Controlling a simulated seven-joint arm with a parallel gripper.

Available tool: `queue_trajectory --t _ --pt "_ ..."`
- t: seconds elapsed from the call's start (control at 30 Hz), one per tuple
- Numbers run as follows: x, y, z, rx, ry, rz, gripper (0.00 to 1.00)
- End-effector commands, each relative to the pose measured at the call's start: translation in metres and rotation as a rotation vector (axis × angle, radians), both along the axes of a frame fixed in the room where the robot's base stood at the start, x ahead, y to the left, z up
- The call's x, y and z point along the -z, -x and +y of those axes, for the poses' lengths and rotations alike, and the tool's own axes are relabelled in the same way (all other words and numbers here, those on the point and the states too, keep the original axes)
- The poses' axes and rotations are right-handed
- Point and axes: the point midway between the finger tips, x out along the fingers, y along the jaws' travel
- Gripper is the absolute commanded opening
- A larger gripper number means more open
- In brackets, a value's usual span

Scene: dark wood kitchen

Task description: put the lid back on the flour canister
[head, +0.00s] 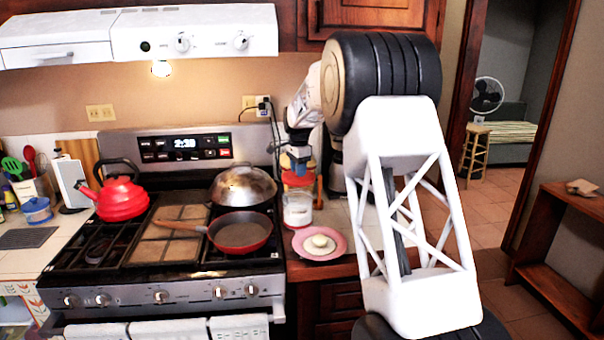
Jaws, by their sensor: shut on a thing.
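The flour canister (298,210) is a clear jar with white contents. It stands on the small counter right of the stove. My gripper (298,168) points down just above it, shut on a red-orange thing that looks like the lid (297,180). The lid is over the canister's mouth. At this size I cannot tell whether it touches the rim or hangs a little above it. The fingertips are small and partly merge with the things behind them.
A pink plate (301,249) with a pale round thing (320,241) sits in front of the canister. A red pan (240,248), a domed metal lid (243,187) and a red kettle (121,200) are on the stove. Cords hang from the wall outlet (256,103) behind.

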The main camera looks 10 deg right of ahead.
Motion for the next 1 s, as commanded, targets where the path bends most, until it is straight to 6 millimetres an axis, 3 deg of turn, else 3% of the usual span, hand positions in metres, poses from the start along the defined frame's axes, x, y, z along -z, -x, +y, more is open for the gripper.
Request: queue_trajectory --t 0.67,1.0 --pt "0.0 -0.007 0.003 0.073 0.0 0.0 0.09" --pt "0.009 -0.007 0.002 0.073 0.0 0.001 0.09"
